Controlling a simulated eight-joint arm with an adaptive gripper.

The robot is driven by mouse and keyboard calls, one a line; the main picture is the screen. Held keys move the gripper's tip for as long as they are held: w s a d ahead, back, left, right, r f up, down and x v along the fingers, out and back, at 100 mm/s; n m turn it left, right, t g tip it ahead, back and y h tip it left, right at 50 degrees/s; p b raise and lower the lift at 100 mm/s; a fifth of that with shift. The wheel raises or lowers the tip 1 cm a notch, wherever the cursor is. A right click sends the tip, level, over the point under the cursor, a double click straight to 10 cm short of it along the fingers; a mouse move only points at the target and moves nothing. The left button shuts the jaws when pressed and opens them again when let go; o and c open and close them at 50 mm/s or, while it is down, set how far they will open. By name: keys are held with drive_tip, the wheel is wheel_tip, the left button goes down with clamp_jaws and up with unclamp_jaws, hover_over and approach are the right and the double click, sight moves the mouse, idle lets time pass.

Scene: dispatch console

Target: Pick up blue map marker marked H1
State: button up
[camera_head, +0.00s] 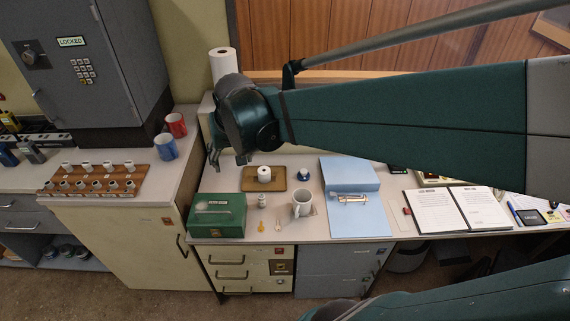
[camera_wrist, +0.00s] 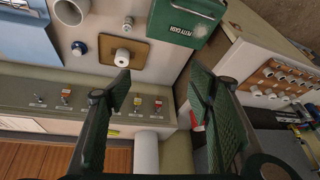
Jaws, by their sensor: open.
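My gripper (camera_head: 228,157) is open and empty, high over the left part of the desk in the head view. Its two green fingers stand wide apart in the wrist view (camera_wrist: 159,78). I cannot pick out a marker with a readable H1. Several small coloured pieces (camera_wrist: 137,102) stand in a row on a pale ledge in the wrist view, with tiny labels I cannot read. My arm hides this row in the head view. A small round blue and white thing (camera_head: 303,174) is on the desk.
A wooden board (camera_head: 278,183) with a white roll, a green petty cash box (camera_head: 217,214), a mug (camera_head: 302,204) and a blue binder (camera_head: 349,174) crowd the desk. A paper roll (camera_head: 223,64) stands behind my gripper. Red (camera_head: 176,124) and blue (camera_head: 165,146) mugs are left.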

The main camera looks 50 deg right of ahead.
drive_tip(key=w+d+f+m+g+b, duration=0.1)
drive_tip(key=w+d+f+m, duration=0.3)
drive_tip(key=d, duration=0.5)
drive_tip(key=m+g+b, duration=0.3)
drive_tip(key=m, duration=0.3)
hover_over(304, 171)
drive_tip(key=a, duration=0.1)
drive_tip(key=f, duration=2.1)
drive_tip(key=shift+w+a, duration=0.1)
drive_tip(key=shift+a, duration=0.1)
drive_tip(key=shift+d+f, duration=0.2)
drive_tip(key=shift+f, duration=1.05)
drive_tip(key=shift+d+f+b, duration=0.2)
drive_tip(key=shift+f+b, duration=0.05)
drive_tip(key=shift+f, duration=0.6)
drive_tip(key=shift+d+f+b, duration=0.15)
drive_tip(key=shift+f+b, duration=0.1)
drive_tip(key=shift+f, duration=0.6)
drive_tip(key=shift+d+f+b, duration=0.2)
drive_tip(key=shift+f+b, duration=0.05)
drive_tip(key=shift+f, duration=0.6)
